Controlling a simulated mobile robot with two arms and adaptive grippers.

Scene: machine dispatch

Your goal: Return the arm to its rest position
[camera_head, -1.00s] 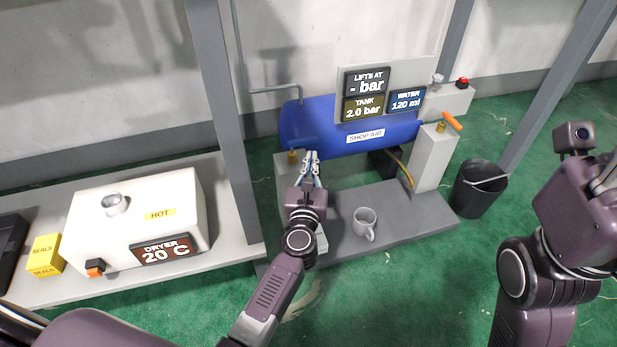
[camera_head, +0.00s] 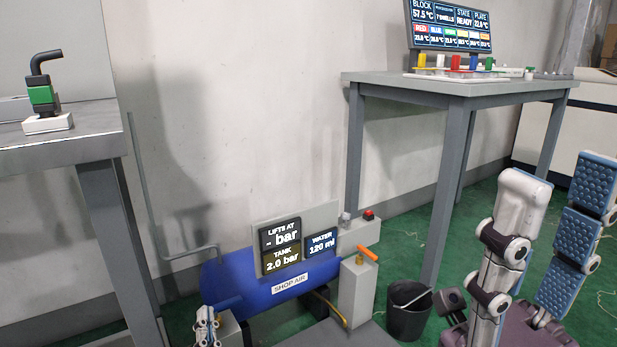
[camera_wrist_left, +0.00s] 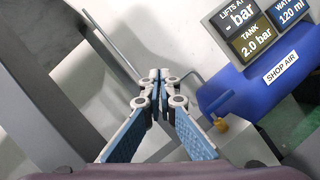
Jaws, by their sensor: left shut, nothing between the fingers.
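My left gripper (camera_head: 206,318) shows at the bottom of the head view, in front of the left end of the blue tank (camera_head: 262,288). In the left wrist view my left gripper (camera_wrist_left: 160,76) has its blue-padded fingers together at the tips with nothing between them. Its tips are against the grey wall, left of the tank (camera_wrist_left: 245,100). My right gripper (camera_head: 562,170) stands large and upright at the right of the head view, its two fingers apart and nothing seen between them.
A panel (camera_head: 281,247) reads tank 2.0 bar and water 120 ml. An orange-handled valve (camera_head: 367,254) and a black bucket (camera_head: 408,312) stand right of the tank. A grey table (camera_head: 455,87) with a display stands behind; another bench (camera_head: 70,150) is at left.

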